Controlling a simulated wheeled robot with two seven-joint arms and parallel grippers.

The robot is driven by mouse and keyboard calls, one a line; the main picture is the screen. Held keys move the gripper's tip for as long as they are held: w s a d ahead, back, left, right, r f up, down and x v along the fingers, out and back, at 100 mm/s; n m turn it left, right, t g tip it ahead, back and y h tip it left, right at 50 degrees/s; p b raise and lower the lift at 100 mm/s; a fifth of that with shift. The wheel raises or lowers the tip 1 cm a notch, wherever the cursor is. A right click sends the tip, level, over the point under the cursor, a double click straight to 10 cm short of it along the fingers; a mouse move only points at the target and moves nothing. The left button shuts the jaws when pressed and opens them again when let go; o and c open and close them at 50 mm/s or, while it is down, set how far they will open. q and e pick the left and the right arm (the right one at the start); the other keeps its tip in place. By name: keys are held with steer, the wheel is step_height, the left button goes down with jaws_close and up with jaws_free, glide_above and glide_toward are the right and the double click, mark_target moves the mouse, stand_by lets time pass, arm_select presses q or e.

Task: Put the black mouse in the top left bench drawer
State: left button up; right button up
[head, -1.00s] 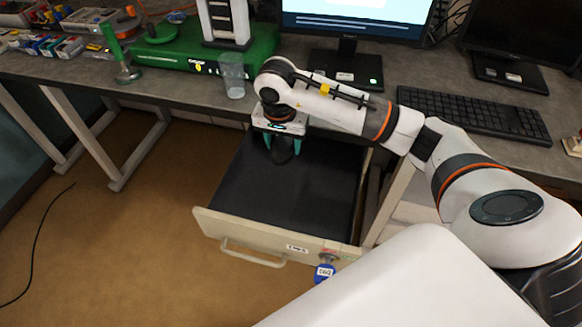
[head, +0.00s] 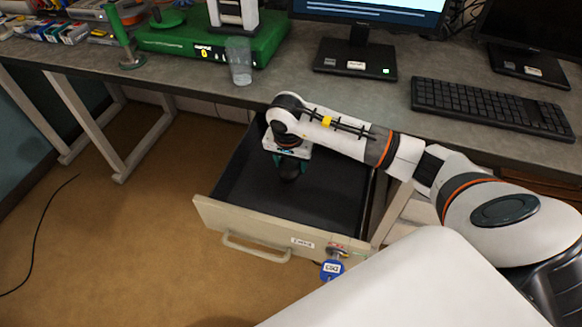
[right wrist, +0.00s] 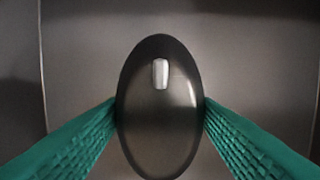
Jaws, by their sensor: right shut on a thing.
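The black mouse (right wrist: 158,115) is between the green fingers of my right gripper (right wrist: 160,112) in the right wrist view, with a finger touching each side. In the head view my right gripper (head: 290,168) is inside the open bench drawer (head: 240,222), with the dark mouse (head: 289,172) partly showing below it. The drawer is pulled out, with a dark lining and a pale front. I cannot tell whether the mouse touches the drawer floor. My left gripper is not in view.
A blue key tag (head: 331,269) hangs at the drawer's lock. On the bench (head: 290,75) above stand a clear cup (head: 239,62), a green device (head: 190,40), a monitor stand (head: 355,60) and a black keyboard (head: 490,105). The drawer floor around the gripper is clear.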

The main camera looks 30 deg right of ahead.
mark_target(291, 170)
steer(key=shift+f, duration=1.55)
steer(key=o, duration=1)
steer(key=shift+r, duration=0.1)
steer(key=r, duration=0.4)
steer(key=a+r, duration=0.1)
steer(key=r, duration=0.3)
steer(key=s+r+b, duration=0.1)
steer(key=r, duration=0.3)
steer(key=shift+s+a, duration=0.1)
steer(key=shift+a, duration=0.1)
